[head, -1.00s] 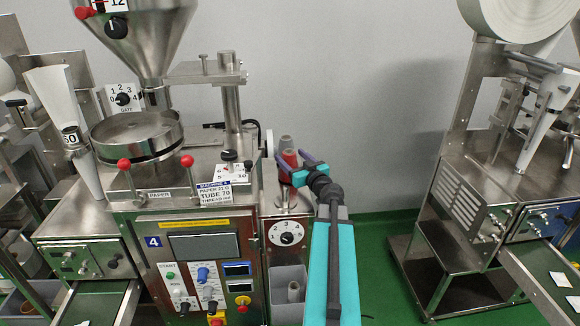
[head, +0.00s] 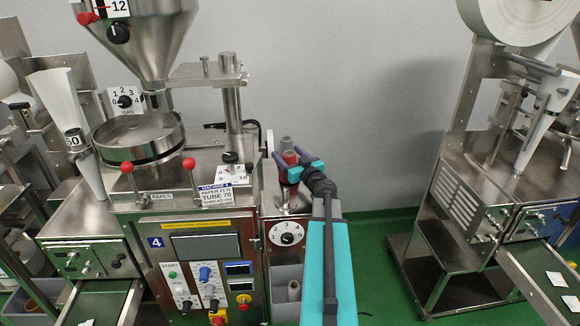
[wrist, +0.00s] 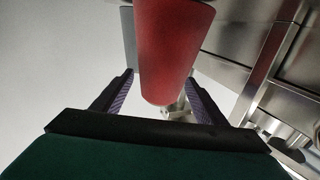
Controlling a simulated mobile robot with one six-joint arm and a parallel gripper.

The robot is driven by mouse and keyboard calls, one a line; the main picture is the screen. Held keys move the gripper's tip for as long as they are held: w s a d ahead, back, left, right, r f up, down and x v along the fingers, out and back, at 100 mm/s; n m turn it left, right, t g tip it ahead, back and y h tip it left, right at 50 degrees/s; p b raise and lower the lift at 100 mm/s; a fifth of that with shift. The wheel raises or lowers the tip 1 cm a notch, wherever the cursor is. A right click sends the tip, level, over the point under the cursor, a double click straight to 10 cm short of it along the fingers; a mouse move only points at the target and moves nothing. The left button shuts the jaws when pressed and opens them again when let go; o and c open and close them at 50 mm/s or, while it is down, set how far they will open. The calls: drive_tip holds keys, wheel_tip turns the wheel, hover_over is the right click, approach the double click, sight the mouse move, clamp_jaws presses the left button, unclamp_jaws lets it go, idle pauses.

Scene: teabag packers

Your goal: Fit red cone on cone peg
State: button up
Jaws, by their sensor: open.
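The red cone (head: 289,156) stands upright at the right side of machine 4, over a small steel side shelf. A grey tip (head: 286,142) shows just above and behind it. My gripper (head: 290,160) is open, with its purple fingers on either side of the red cone. In the wrist view the red cone (wrist: 172,55) fills the top middle, its lower end between the open fingers (wrist: 158,98). I cannot tell whether either finger touches it. A steel post (head: 284,195) shows below the cone on the shelf; what the cone rests on is partly hidden.
Machine 4 (head: 200,245) stands just left, with a steel column (head: 233,120) and numbered dials. A grey bin (head: 287,275) holding a pale cone is below the shelf. Green floor separates this machine from another packer (head: 480,190) at right.

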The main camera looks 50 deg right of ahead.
drive_tip(key=shift+p+x, duration=0.7)
drive_tip(key=shift+x, duration=0.7)
drive_tip(key=shift+c, duration=0.3)
clamp_jaws()
drive_tip(key=shift+r, duration=0.25)
wheel_tip(320, 180, up, 10)
drive_tip(key=b, duration=0.3)
drive_tip(key=shift+f, duration=0.2)
idle(0.4)
